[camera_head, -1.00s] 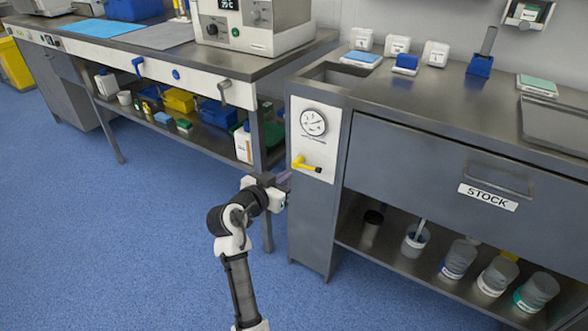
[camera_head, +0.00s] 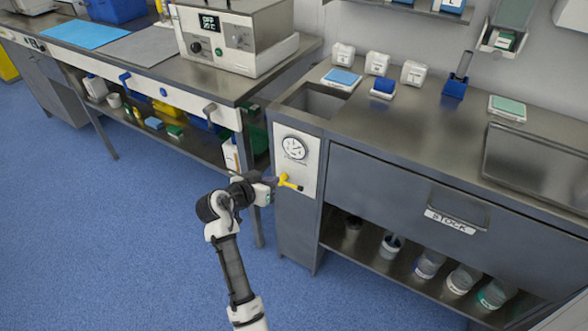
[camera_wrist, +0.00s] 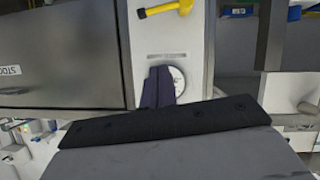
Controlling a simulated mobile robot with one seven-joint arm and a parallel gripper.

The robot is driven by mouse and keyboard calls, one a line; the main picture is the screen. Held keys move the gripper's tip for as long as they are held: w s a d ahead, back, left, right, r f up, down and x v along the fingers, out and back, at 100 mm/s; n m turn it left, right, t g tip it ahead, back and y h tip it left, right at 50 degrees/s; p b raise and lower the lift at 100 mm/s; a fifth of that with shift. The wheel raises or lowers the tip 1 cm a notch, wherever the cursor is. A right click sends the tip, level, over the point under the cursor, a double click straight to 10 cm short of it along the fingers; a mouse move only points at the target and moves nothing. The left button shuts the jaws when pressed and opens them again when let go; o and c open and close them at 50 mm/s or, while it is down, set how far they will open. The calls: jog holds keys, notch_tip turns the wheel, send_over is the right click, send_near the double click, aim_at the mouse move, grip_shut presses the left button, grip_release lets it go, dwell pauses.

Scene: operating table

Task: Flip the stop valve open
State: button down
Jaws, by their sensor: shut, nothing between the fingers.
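The stop valve's yellow lever (camera_head: 290,183) sits low on a white panel (camera_head: 309,165) at the left end of the grey cabinet, under a round gauge (camera_head: 294,147). The lever lies roughly sideways, its handle pointing right. My gripper (camera_head: 273,181) is in front of the panel, just left of the lever in the head view. In the wrist view the dark fingers (camera_wrist: 159,86) are together and empty, partly covering the gauge (camera_wrist: 177,80). The lever (camera_wrist: 163,9) shows there at the top edge, clear of the fingers. I cannot tell how far the fingertips are from the panel.
The cabinet has a STOCK drawer (camera_head: 400,190) right of the panel and a lower shelf with several jars. A bench (camera_head: 228,88) with a control device (camera_head: 240,38) stands to the left. Blue floor (camera_head: 120,240) is free in front.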

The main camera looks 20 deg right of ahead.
jog(key=p+x, duration=0.2)
jog(key=x, duration=0.7)
jog(key=shift+w+d, duration=0.2)
jog(key=shift+d, duration=0.05)
jog(key=f, duration=0.1)
jog(key=f+p, duration=0.1)
jog(key=shift+s+f, duration=0.25)
jog(key=shift+f, duration=0.05)
jog(key=shift+s+f, duration=0.2)
jog(key=shift+f, duration=0.65)
